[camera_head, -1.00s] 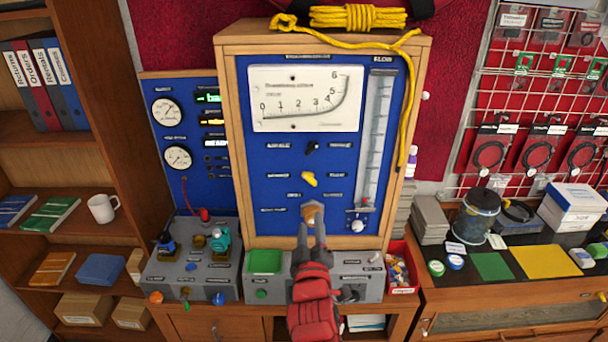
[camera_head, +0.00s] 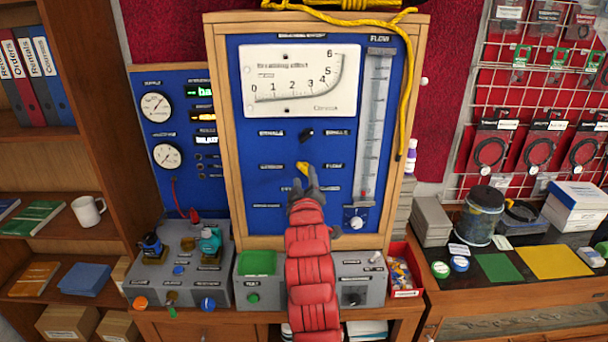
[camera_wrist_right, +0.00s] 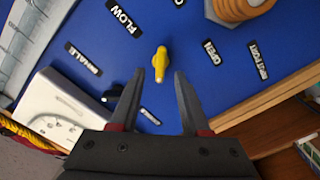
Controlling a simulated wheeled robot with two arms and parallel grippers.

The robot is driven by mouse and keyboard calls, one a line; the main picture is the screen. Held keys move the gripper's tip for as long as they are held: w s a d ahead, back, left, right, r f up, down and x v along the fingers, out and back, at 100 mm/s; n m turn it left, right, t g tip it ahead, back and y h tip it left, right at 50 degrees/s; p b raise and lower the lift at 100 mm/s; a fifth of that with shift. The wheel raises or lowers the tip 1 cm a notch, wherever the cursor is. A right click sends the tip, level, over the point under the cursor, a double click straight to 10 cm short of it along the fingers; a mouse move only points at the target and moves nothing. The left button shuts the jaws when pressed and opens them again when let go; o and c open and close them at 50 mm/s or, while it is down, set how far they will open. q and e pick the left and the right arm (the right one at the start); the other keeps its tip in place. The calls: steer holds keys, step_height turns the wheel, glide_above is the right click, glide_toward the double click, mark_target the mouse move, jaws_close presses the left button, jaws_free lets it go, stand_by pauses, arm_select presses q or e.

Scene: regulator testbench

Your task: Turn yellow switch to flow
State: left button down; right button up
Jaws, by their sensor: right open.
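The yellow switch (camera_head: 303,167) sits on the blue panel (camera_head: 262,220), below a black knob (camera_head: 306,135), with a label on either side. The label to its right reads FLOW (camera_head: 334,167). My right gripper (camera_head: 305,178) is just below the switch in the head view and hides part of it. In the right wrist view the switch (camera_wrist_right: 160,63) stands beyond and between the open fingertips (camera_wrist_right: 158,73), with no visible contact. The FLOW label (camera_wrist_right: 124,17) is up and to its left there. The left gripper is not in view.
The panel carries a dial gauge (camera_head: 300,80) and a tall flow tube (camera_head: 373,125). A ridged orange-brown fitting (camera_wrist_right: 240,8) is near the switch in the wrist view. A yellow rope (camera_head: 405,85) hangs at the panel's right edge. Grey control boxes (camera_head: 345,268) stand below.

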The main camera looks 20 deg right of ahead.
mark_target(304, 172)
steer(key=shift+x, duration=1.7)
steer(key=shift+f, duration=0.1)
jaws_close()
